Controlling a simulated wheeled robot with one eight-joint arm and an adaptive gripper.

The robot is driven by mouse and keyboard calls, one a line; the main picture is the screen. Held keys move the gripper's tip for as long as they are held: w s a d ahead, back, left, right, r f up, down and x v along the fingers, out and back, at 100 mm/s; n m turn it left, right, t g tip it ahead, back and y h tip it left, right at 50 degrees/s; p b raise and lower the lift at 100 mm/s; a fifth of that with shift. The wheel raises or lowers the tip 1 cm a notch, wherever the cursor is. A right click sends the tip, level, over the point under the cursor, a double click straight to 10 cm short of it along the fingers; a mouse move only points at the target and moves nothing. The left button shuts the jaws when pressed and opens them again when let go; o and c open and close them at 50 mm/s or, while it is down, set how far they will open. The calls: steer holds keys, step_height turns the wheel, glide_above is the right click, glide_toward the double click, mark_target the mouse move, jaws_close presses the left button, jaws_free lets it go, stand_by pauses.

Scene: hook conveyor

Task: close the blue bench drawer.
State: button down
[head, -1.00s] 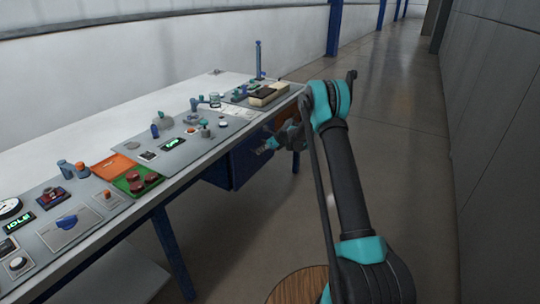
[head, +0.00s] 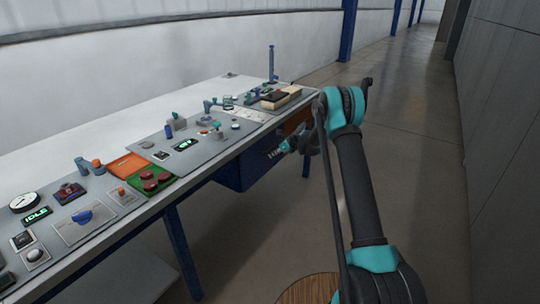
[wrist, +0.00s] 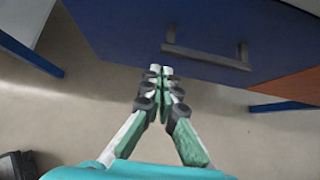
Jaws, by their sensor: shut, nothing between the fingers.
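The blue bench drawer (head: 240,176) is under the bench's right front edge. Its dark blue front and grey bar handle (wrist: 205,58) fill the top of the wrist view. How far it stands out from the bench is hard to tell. My gripper (head: 274,154) is in front of the drawer, with its fingers pointing at the front. In the wrist view my gripper (wrist: 160,70) is shut and empty, its fingertips near the left end of the handle. I cannot tell whether they touch the drawer.
The white bench (head: 100,150) carries panels, an orange tray (head: 128,165) and a green tray (head: 150,180). An orange-brown panel (wrist: 292,86) adjoins the blue front. Blue legs (head: 182,252) stand below. The floor (head: 410,120) to the right is clear.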

steer(key=s+d+r+n+h, duration=0.1)
steer(key=s+d+r+n, duration=0.2)
steer(key=s+d+r, duration=0.4)
steer(key=s+d+r+n+h, duration=0.1)
steer(key=s+d+r+n, duration=0.2)
steer(key=s+d+r, duration=0.5)
steer(key=s+d+f+n+h, duration=0.1)
steer(key=s+n, duration=0.5)
steer(key=s, duration=0.8)
steer(key=s+d+f+n+h, duration=0.1)
steer(key=s+d+n+h, duration=0.2)
steer(key=s, duration=1.1)
steer(key=s+d+f+n+h, duration=0.1)
steer(key=s+d+f+n, duration=0.1)
steer(key=s+d+n, duration=0.3)
steer(key=s+n, duration=0.4)
steer(key=s, duration=0.5)
steer(key=shift+h, duration=0.4)
steer(key=shift+d, duration=0.1)
